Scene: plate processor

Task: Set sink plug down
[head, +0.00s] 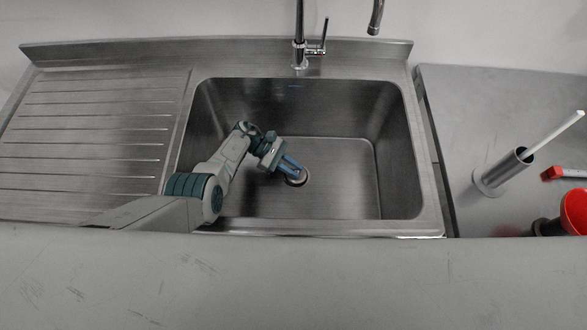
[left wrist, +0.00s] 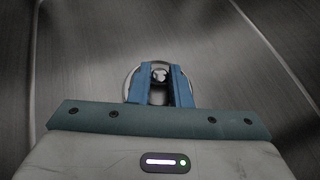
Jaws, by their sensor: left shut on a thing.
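My left gripper (head: 291,167) reaches down into the steel sink basin (head: 340,165), with its blue fingers pointing at the basin floor. In the left wrist view the gripper (left wrist: 160,80) is shut on the small shiny knob of the sink plug (left wrist: 160,73). A round metal rim shows around the fingertips there. In the head view a dark round spot with a bright rim (head: 300,179) lies at the fingertips; I cannot tell how much of it is plug and how much is drain. Whether the plug touches the floor is hidden. My right gripper is not in view.
The basin walls surround my left arm. A ribbed drainboard (head: 90,125) lies to the left, and a faucet (head: 300,50) stands at the back. On the right counter (head: 470,110) are a metal holder with a white handle (head: 502,172) and red-topped items (head: 575,208).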

